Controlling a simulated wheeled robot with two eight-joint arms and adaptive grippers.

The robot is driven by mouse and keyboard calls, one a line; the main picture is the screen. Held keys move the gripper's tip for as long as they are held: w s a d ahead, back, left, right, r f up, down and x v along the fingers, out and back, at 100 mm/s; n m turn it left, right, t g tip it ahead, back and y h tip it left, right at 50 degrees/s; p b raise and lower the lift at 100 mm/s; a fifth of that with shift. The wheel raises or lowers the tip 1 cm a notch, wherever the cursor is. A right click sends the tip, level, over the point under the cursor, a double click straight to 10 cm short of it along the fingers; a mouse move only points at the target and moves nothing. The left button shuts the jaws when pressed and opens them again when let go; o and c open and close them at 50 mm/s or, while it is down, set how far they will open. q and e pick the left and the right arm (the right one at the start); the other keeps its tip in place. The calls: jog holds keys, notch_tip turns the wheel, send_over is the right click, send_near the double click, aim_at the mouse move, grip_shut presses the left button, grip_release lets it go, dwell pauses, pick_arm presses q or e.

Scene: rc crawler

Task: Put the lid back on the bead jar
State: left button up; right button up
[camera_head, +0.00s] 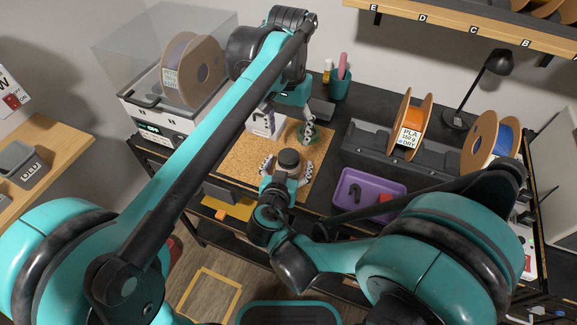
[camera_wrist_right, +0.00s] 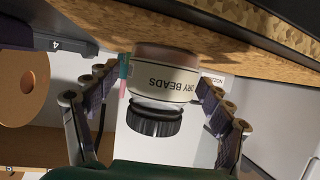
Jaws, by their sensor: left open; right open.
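The bead jar (camera_wrist_right: 165,80) stands on the cork mat, its label reading "DRY BEADS" upside down in the right wrist view. A black ribbed lid (camera_wrist_right: 153,120) is at the jar's mouth end; it shows as a dark round top (camera_head: 288,158) in the head view. I cannot tell if the lid is fully seated. My right gripper (camera_head: 287,167) is open, with its fingers on either side of the jar; they also show in the right wrist view (camera_wrist_right: 156,88). My left gripper (camera_head: 306,128) is open behind the jar, partly hidden by its own arm.
The cork mat (camera_head: 233,168) lies on the dark bench. A purple tray (camera_head: 352,192) is to the right, below a grey rack with spools (camera_head: 408,120). A teal cup (camera_head: 341,88) stands at the back.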

aim_at(289, 155)
grip_shut()
pick_arm(q)
jog(key=n, duration=0.5)
jog(key=shift+n, duration=0.3)
jog(key=n, duration=0.4)
jog(key=shift+n, duration=0.4)
jog(key=n, duration=0.6)
jog(key=shift+n, duration=0.4)
jog(key=n, duration=0.5)
jog(key=shift+f, duration=4)
pick_arm(e)
jog(key=shift+s, duration=0.1)
